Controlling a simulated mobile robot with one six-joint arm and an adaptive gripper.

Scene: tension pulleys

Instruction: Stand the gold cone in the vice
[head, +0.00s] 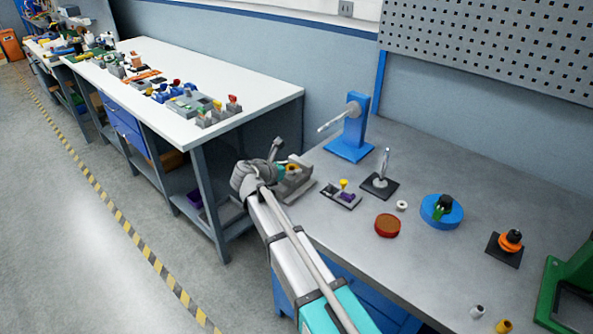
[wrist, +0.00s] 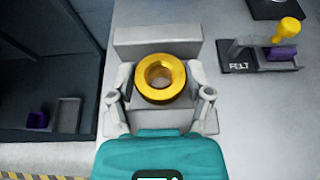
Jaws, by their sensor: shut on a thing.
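The gold cone (wrist: 160,79) shows in the wrist view from above as a shiny round ring with a hole in its middle. My gripper (wrist: 160,92) is shut on it, with one grey finger at each side. The grey vice (wrist: 157,41) lies beneath and around the cone, with one jaw block behind it. I cannot tell whether the cone's base touches the vice floor.
Behind are a blue stand (head: 350,145) and a dark-based post (head: 380,184). A red round tin (head: 388,225) and blue disc (head: 443,212) stand farther right.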

